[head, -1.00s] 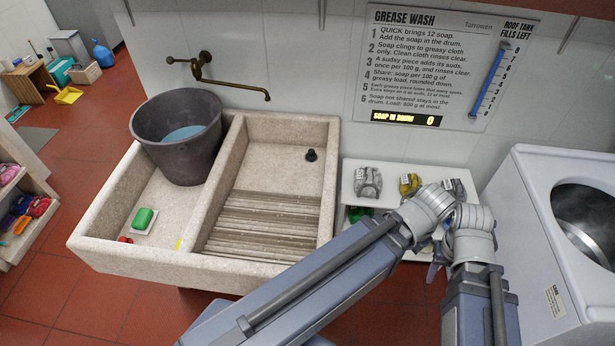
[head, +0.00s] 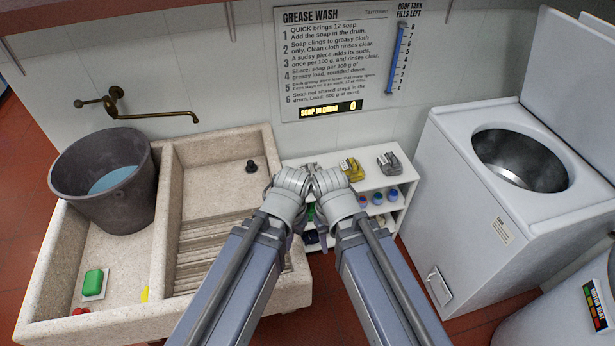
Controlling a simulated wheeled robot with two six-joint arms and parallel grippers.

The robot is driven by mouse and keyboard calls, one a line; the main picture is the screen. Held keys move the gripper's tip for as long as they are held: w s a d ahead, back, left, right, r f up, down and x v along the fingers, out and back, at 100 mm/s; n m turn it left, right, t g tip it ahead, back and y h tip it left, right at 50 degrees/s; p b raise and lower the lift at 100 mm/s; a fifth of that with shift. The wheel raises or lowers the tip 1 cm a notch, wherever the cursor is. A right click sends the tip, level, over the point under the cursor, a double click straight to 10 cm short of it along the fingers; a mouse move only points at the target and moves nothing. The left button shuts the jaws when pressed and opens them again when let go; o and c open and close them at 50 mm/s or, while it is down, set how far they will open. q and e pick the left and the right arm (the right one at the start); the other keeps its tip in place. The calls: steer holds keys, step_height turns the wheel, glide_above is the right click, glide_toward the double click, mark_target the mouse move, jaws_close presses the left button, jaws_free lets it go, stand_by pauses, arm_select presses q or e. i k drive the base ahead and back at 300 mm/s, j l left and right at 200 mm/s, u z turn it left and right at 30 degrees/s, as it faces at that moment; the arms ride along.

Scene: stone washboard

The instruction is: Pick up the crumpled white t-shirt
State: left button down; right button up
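On top of the white shelf unit (head: 286,163) lie a crumpled yellow cloth (head: 351,169) and a crumpled grey-white cloth (head: 389,163), each with a small tag. I cannot tell for sure whether the grey-white one is the t-shirt. Another pale crumpled cloth, at the shelf top's left end in the earlier frame, is now mostly or wholly hidden behind my wrists. My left gripper (head: 290,188) and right gripper (head: 331,192) are close together in front of the shelf's left part. Their fingers are hidden or too small to read.
A white washing machine (head: 455,190) with an open lid stands right. Lower shelves hold several small coloured items. Red floor shows between shelf and machine.

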mark_target(310, 168)
steer(key=i+l+u, duration=0.1)
steer(key=l+u, duration=0.25)
steer(key=l, duration=0.5)
steer(key=l+u, duration=0.4)
steer(key=l, duration=0.45)
steer(key=k+l+u, duration=0.15)
steer(key=l+u, duration=0.2)
steer(key=l, duration=0.5)
